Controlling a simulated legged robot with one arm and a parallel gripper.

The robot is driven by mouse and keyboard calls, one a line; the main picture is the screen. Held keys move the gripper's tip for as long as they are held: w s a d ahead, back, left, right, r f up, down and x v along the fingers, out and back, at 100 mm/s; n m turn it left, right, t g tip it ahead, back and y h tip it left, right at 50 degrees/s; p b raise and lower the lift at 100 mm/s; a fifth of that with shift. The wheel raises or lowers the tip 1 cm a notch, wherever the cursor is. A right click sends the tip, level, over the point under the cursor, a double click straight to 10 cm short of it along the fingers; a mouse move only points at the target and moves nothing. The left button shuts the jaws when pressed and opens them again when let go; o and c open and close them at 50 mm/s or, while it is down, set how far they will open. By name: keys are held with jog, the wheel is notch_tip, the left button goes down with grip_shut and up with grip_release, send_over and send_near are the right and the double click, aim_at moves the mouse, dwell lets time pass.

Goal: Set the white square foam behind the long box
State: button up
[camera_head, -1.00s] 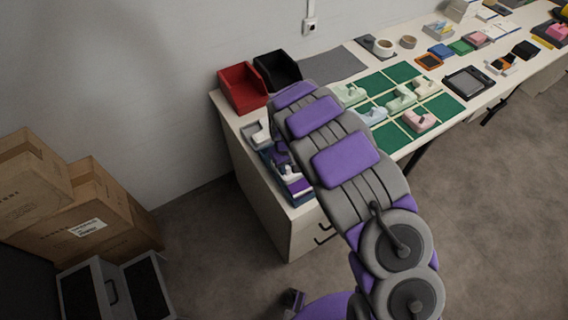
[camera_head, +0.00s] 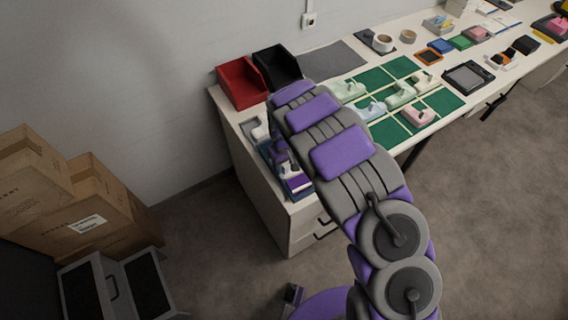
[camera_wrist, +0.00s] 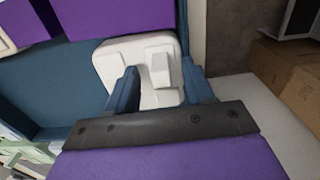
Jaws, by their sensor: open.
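In the wrist view, a white square foam piece (camera_wrist: 112,62) with a raised block on it lies on a dark blue surface (camera_wrist: 60,85), apparently the blue tray. My gripper (camera_wrist: 160,66) is open, its two blue fingers over the foam on either side of the raised block. I cannot tell if they touch it. A long purple piece (camera_wrist: 115,16) crosses the top of the wrist view, beside the foam; I cannot tell if it is the long box.
Red (camera_head: 240,87) and black (camera_head: 290,67) bins stand at the back of the table. Green mats (camera_head: 373,80) with pastel pieces lie to the right. Cartons (camera_head: 95,205) stand on the floor at left. Bare tabletop shows beside the tray in the wrist view (camera_wrist: 262,105).

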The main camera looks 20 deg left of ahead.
notch_tip(320, 180, up, 17)
jog(key=p, duration=0.2)
jog(key=shift+a, duration=0.15)
jog(key=shift+w+r, duration=0.1)
dwell(0.3)
